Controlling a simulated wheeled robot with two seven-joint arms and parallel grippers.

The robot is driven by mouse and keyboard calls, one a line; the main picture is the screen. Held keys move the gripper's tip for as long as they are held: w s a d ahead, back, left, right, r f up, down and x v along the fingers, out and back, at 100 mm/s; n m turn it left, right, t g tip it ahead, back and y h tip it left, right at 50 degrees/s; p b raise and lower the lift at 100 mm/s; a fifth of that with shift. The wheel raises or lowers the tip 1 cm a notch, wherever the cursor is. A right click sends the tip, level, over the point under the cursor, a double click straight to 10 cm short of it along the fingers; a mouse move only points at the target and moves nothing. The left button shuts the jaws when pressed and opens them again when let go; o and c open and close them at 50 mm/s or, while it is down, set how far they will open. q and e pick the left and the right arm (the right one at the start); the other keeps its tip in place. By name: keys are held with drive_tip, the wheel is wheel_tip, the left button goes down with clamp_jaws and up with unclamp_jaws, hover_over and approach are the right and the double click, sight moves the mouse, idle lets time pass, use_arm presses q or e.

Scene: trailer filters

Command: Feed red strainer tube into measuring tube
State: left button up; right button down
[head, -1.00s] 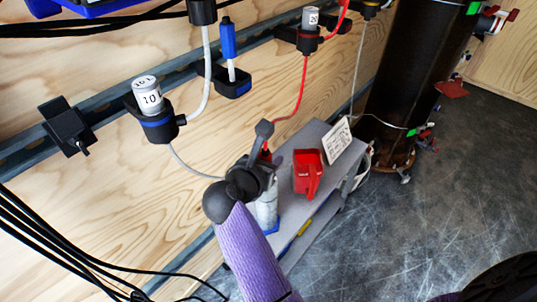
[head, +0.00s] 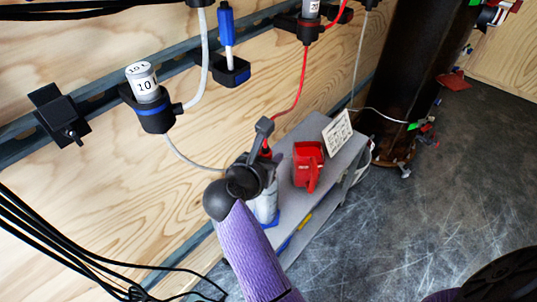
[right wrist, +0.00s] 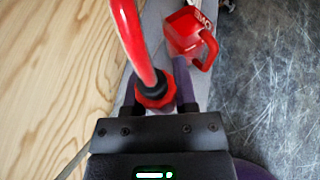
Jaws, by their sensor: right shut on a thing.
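My right gripper (head: 264,140) is shut on the red strainer tube (head: 304,75), close to its lower end. In the right wrist view the tube (right wrist: 133,40) rises from a black and red collar (right wrist: 155,92) between the fingers (right wrist: 157,95). The tube's upper end runs to a black wall holder. A whitish clear cylinder on a blue base, which looks like the measuring tube (head: 267,205), stands just below the gripper, partly hidden by my arm. Whether the strainer end is inside it cannot be seen. My left gripper is not in view.
A red jug (head: 307,165) and a white label card (head: 337,131) stand on the grey bench (head: 322,195) right of the gripper. Black cables (head: 70,250) hang at lower left.

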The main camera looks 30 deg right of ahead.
drive_tip(key=shift+a+f, duration=0.1)
drive_tip(key=shift+f, duration=0.3)
drive_tip(key=shift+f+b, duration=0.1)
drive_tip(key=shift+b, duration=0.25)
drive_tip(key=shift+f, duration=0.1)
drive_tip(key=shift+c, duration=1.6)
unclamp_jaws()
drive_tip(key=shift+a, duration=0.1)
